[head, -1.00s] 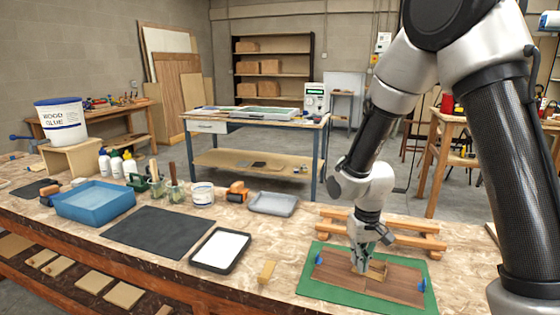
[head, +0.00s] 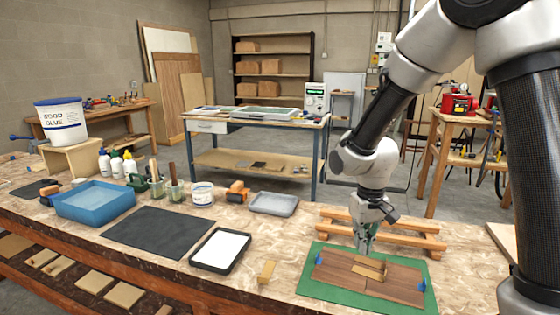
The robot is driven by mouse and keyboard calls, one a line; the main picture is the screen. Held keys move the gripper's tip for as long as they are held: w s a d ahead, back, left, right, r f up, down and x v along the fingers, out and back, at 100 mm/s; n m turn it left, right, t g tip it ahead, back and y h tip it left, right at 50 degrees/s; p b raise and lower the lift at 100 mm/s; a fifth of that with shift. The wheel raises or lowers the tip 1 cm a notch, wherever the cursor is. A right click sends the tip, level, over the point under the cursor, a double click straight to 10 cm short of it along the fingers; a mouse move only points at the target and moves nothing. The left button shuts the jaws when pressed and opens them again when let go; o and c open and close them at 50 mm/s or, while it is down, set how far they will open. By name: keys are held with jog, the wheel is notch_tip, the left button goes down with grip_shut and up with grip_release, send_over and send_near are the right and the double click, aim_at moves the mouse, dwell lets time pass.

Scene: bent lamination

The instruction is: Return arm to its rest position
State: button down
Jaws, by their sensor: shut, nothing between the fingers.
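My gripper (head: 363,250) is shut and empty. It points down over the rear part of the wood veneer sheets (head: 400,285), behind a small tan wooden piece (head: 370,268) that lies on them. The veneers lie flat on a green mat (head: 326,287), with blue tape or clips (head: 422,286) at their edges. Whether the fingertips touch the veneer or hang just above it, I cannot tell. My arm reaches in from the upper right.
A wooden rack (head: 425,242) stands right behind the mat. To the left are a black tray with a white inside (head: 219,251), a grey tray (head: 273,204), a dark mat (head: 158,232), a blue tub (head: 95,203) and a glue bucket (head: 62,122). Open air lies above the bench.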

jog(key=shift+s+d, duration=0.1)
jog(key=shift+s, duration=0.2)
jog(key=s+d+r+m+t, duration=0.1)
jog(key=s+d+r+t, duration=0.1)
jog(key=s+d+r, duration=0.5)
jog(key=s+d+r+m+t, duration=0.1)
jog(key=s+d+r+t, duration=0.1)
jog(key=s+d+r, duration=0.5)
jog(key=s+r, duration=0.4)
jog(key=r, duration=0.1)
jog(key=shift+s+d+r, duration=0.2)
jog(key=shift+d+r, duration=0.15)
